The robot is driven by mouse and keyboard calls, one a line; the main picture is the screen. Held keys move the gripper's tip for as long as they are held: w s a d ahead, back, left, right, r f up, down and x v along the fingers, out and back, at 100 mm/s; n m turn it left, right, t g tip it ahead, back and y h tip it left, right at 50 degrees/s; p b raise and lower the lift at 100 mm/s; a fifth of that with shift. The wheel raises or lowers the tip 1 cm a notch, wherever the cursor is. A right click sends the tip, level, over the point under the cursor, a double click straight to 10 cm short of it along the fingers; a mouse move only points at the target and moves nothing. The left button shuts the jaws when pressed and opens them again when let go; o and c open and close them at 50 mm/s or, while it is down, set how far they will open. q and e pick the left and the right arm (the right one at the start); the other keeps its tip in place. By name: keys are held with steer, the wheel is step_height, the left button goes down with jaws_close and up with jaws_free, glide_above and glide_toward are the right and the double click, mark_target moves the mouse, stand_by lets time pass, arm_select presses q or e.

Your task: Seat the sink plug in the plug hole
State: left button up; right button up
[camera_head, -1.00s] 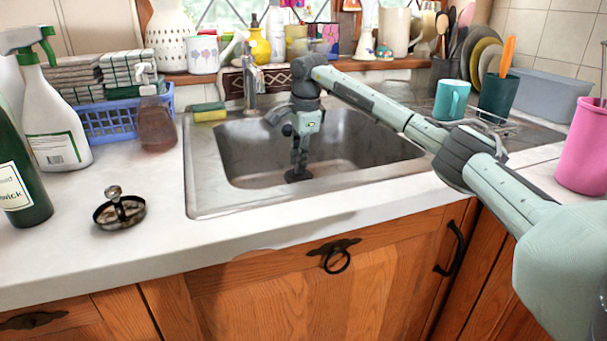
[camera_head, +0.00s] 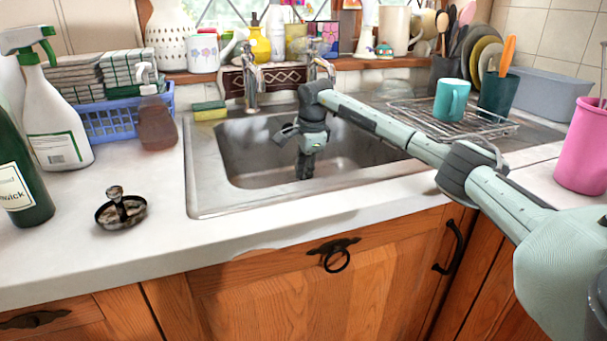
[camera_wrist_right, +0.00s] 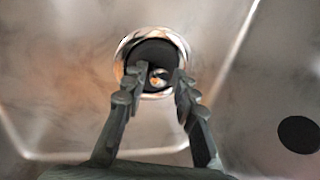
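The sink plug (camera_wrist_right: 155,50) shows in the right wrist view as a dark disc with a small metal knob. The disc lies inside the outline of the chrome ring of the plug hole (camera_wrist_right: 183,49); whether it touches the ring cannot be told. My left gripper is not in view.
A dark round spot (camera_wrist_right: 298,134) shows on the sink surface. Taps (camera_head: 250,85) stand behind the sink. A sponge (camera_head: 209,110) lies on the back left rim. A metal dish with a knob (camera_head: 121,210) and bottles stand on the left counter. A wire rack (camera_head: 425,115) is at right.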

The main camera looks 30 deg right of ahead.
steer(key=shift+o, duration=1.1)
steer(key=shift+r, duration=0.2)
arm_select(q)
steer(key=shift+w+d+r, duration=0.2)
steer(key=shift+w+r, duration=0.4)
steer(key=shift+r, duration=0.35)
arm_select(e)
steer(key=v, duration=1.2)
